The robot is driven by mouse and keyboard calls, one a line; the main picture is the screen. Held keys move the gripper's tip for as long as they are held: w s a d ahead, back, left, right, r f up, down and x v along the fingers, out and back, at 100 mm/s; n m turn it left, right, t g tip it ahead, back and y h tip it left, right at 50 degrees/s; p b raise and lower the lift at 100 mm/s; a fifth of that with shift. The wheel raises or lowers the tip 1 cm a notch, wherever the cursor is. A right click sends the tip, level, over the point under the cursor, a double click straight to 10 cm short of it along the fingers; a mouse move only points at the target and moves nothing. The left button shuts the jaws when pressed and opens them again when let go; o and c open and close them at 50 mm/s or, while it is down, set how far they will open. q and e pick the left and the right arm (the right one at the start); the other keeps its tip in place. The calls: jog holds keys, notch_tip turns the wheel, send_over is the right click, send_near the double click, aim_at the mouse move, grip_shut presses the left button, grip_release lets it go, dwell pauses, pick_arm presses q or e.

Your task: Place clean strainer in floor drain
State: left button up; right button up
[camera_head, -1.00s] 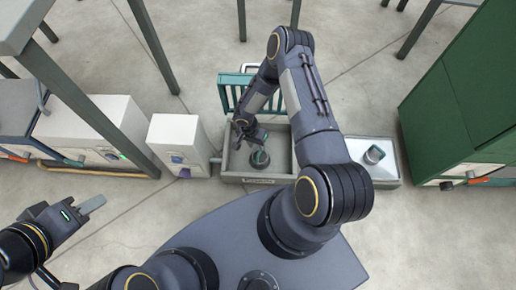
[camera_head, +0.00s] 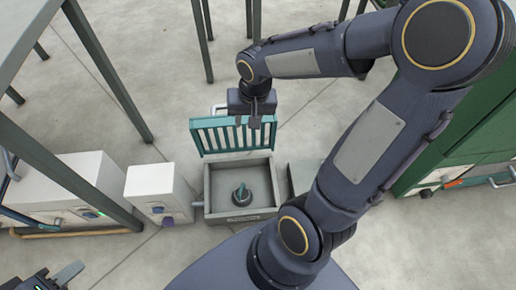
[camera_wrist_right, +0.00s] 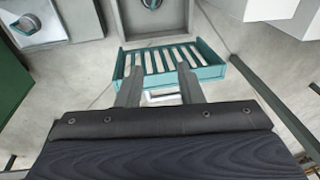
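The grey floor drain basin (camera_head: 240,214) stands open in the head view. A round strainer with a knob (camera_head: 241,194) sits inside it, and its edge shows at the top of the wrist view (camera_wrist_right: 151,3). The green slatted grate (camera_head: 200,140) stands raised at the drain's far edge. My right gripper (camera_head: 254,121) is at the grate's top edge, its fingers apart on either side of a pale handle (camera_wrist_right: 162,96); contact is unclear. My left gripper (camera_head: 56,276), partly cut off at bottom left, appears open.
A white box (camera_head: 155,190) stands just left of the drain. A green cabinet (camera_head: 470,150) stands at the right. Table legs rise at the left and back. My right arm hides most of the tray right of the drain.

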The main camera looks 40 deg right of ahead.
jog(key=s+a+r+n+t+y, duration=0.1)
jog(key=s+a+r+n, duration=0.1)
jog(key=s, duration=0.4)
jog(key=s+a+r+n+t+y, duration=0.2)
jog(key=s+a+r, duration=0.2)
jog(key=s+r, duration=0.1)
jog(key=shift+s+a+r+n+t, duration=0.2)
jog(key=shift+s+a+n+t, duration=0.15)
jog(key=shift+s, duration=0.55)
